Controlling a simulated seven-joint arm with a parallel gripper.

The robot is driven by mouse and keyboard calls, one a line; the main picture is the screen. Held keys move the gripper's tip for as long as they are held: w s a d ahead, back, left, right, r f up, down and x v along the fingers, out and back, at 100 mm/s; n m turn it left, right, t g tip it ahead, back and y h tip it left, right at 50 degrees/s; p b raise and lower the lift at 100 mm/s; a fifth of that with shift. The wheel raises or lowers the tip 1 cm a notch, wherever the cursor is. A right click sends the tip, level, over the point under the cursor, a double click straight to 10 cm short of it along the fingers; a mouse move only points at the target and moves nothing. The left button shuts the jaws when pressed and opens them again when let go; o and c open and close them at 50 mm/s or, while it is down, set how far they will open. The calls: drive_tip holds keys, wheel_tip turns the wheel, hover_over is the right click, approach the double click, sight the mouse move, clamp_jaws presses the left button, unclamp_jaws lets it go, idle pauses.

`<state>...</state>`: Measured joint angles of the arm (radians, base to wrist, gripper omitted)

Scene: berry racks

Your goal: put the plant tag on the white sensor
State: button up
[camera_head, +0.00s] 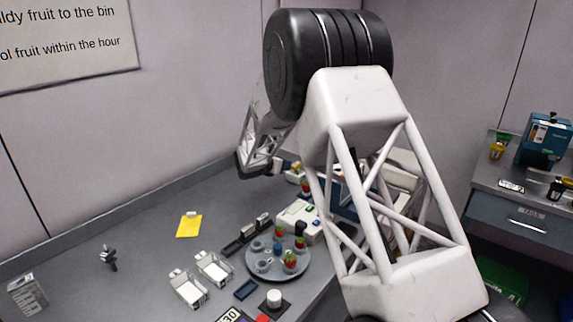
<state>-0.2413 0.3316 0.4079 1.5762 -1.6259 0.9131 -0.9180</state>
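No thing can be told for certain as the plant tag; a flat yellow card (189,227) with a small pale piece at its top edge lies on the bench's left half. The white sensor is also not certain; a short white cylinder (274,297) on a dark square base stands near the front edge, and a white box-shaped device (299,220) stands behind the round tray. My arm fills the middle and right, with a lattice link pointing down over the back of the bench. My gripper's fingers do not show, and my arm hides part of the bench.
A round grey tray (260,271) holds cups and red berries. Two white racks (189,291) stand left of it. A small dark stand (109,257) and a printed box (27,294) are farther left. Open bench lies around the yellow card. A side counter (487,174) stands at right.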

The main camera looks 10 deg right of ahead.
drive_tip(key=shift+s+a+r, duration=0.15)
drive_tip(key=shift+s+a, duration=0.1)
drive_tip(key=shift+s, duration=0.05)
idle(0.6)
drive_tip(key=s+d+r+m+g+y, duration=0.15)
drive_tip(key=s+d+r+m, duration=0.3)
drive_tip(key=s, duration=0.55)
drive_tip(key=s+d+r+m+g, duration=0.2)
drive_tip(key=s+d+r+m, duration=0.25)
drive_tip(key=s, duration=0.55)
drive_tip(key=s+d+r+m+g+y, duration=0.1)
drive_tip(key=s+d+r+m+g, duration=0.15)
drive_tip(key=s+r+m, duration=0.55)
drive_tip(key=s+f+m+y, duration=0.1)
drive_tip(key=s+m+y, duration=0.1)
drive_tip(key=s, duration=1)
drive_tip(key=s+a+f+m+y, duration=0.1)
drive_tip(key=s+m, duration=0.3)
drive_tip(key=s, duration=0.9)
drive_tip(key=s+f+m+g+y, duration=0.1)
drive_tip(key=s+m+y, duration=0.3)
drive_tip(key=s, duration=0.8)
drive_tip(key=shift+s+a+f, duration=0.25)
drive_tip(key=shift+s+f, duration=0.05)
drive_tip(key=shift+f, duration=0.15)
